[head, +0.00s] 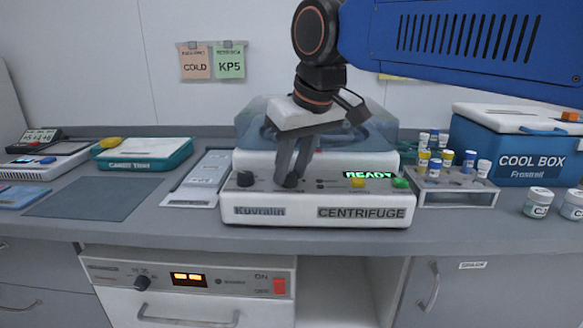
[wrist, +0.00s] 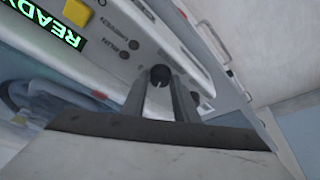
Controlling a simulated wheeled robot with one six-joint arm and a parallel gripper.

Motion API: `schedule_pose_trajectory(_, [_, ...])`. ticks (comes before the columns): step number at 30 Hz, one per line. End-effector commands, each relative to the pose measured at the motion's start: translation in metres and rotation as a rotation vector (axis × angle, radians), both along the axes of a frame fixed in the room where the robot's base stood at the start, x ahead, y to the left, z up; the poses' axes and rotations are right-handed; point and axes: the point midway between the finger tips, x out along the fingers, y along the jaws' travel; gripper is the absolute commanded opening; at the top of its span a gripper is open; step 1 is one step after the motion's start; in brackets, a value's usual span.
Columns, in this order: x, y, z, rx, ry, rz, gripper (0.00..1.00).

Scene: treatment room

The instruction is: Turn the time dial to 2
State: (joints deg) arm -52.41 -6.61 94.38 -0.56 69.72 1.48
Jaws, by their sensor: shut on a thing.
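The centrifuge (head: 270,209) stands on the counter with a green READY display (head: 367,174). Its panel has two dark dials, one at the far left (head: 245,178) and one nearer the middle (head: 291,180). My gripper (head: 290,179) reaches down from above and is shut on the middle dial. In the wrist view the dial (wrist: 160,76) sits between the two fingertips (wrist: 160,82), with a light pointer mark on its face. The number it points to cannot be read, and its label is hidden or too small.
A yellow button (head: 358,183) and a green button (head: 400,183) are right of the dials. A vial rack (head: 457,198) and a cool box (head: 515,152) stand at the right.

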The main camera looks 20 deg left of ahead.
Motion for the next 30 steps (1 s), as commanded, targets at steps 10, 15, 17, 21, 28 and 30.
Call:
schedule_pose_trajectory(10, [0.000,0.000,0.001,0.000,-0.001,0.000,0.36])
schedule_pose_trajectory(15, [0.000,0.000,0.000,-0.001,-0.001,0.000,0.45])
schedule_pose_trajectory(17, [0.000,0.000,0.000,0.000,0.000,0.000,0.45])
schedule_pose_trajectory(21, [0.000,0.000,0.001,0.001,-0.001,0.000,0.45])
schedule_pose_trajectory(28, [-0.006,-0.007,0.024,0.002,-0.001,0.000,0.45])
schedule_pose_trajectory(30, [-0.009,-0.011,0.036,0.002,-0.002,0.000,0.45])
